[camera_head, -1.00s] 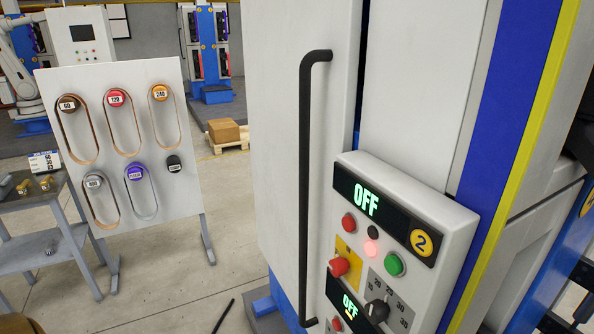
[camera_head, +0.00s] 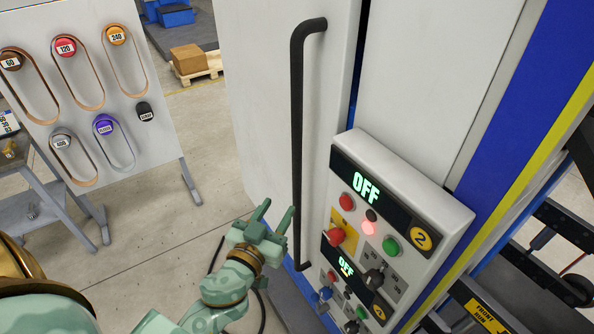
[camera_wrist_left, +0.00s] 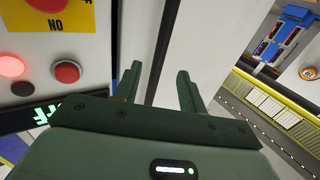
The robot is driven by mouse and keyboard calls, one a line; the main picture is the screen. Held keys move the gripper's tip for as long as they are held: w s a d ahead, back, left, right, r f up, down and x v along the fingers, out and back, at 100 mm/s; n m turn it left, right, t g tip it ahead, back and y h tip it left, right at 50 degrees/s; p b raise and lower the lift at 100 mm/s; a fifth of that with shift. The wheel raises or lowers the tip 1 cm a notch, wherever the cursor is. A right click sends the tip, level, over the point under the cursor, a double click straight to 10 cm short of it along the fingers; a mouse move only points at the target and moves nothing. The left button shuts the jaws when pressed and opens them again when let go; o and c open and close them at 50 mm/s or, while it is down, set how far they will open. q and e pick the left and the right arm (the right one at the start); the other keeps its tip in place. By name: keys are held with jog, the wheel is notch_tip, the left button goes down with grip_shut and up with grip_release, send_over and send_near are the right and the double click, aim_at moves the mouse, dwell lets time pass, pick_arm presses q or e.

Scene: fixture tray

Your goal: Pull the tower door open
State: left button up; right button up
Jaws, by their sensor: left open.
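The tower door (camera_head: 258,100) is a tall white panel and looks shut. Its handle (camera_head: 297,130) is a long black upright bar with bent ends, near the door's right edge. My left gripper (camera_head: 277,210) is open and empty, with its fingers pointing up beside the handle's lower part. In the left wrist view, a dark bar that looks like the handle (camera_wrist_left: 163,50) runs between the directions of the two open fingers (camera_wrist_left: 158,82). I cannot tell whether they touch it. My right gripper is not in view.
A control box (camera_head: 395,205) with buttons, knobs and lit OFF displays projects just right of the handle. A white board (camera_head: 85,100) with several hanging belts stands at the left, beside a grey table (camera_head: 50,180). A carton (camera_head: 188,58) sits on a pallet behind.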

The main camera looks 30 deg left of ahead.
aim_at(296, 178)
pick_arm(q)
jog(key=w, duration=0.3)
jog(key=w+p, duration=0.1)
jog(key=w, duration=0.3)
jog(key=w+p, duration=0.1)
jog(key=w, duration=0.3)
jog(key=shift+w+a, duration=0.2)
jog(key=shift+a, duration=0.2)
jog(key=shift+w+a+f, duration=0.15)
jog(key=shift+w, duration=0.4)
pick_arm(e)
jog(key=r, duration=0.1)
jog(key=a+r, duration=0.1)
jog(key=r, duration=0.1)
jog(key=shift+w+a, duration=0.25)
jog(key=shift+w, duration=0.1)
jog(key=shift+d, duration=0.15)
pick_arm(q)
jog(key=shift+s, duration=0.15)
grip_shut()
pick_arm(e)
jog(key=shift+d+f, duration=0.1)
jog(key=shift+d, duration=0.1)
